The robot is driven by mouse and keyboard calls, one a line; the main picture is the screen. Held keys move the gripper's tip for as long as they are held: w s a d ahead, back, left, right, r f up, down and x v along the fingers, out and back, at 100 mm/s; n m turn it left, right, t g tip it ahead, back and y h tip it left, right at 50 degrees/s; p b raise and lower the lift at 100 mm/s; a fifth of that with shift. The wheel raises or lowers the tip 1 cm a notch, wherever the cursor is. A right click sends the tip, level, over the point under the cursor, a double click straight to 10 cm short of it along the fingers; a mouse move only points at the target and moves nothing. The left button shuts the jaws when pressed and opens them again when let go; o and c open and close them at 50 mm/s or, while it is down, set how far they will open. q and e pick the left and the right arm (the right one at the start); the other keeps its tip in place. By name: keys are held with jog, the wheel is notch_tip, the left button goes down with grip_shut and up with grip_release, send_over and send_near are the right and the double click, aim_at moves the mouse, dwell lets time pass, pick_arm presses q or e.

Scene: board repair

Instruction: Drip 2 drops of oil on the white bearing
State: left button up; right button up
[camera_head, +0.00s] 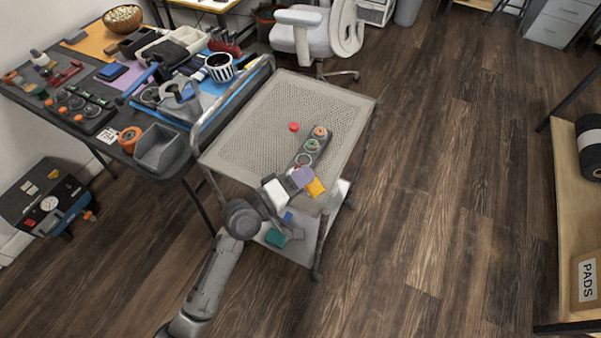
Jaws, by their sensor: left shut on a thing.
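A dark bearing board (313,147) lies on the perforated top of the cart. It carries an orange-centred bearing (320,132), a teal-centred one (313,145) and a pale one (306,159), which looks like the white bearing. My left gripper (303,179) reaches in from the lower left, over the cart's near edge just below the board. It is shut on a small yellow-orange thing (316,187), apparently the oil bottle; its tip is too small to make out. A red cap (294,126) lies on the cart left of the board. My right gripper is out of view.
The cart top (262,125) is otherwise clear. Its lower shelf holds a teal thing (276,238). A crowded workbench with a grey bin (160,148) stands at left. A white chair (312,38) is behind the cart, and open floor lies at right.

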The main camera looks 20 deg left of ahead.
pick_arm(q)
jog(key=shift+r+n+p, duration=0.6)
jog(key=shift+n+p, duration=0.2)
jog(key=shift+p, duration=0.2)
jog(key=shift+r+n+p, duration=0.15)
jog(key=shift+n+p, duration=0.55)
jog(key=shift+p, duration=0.1)
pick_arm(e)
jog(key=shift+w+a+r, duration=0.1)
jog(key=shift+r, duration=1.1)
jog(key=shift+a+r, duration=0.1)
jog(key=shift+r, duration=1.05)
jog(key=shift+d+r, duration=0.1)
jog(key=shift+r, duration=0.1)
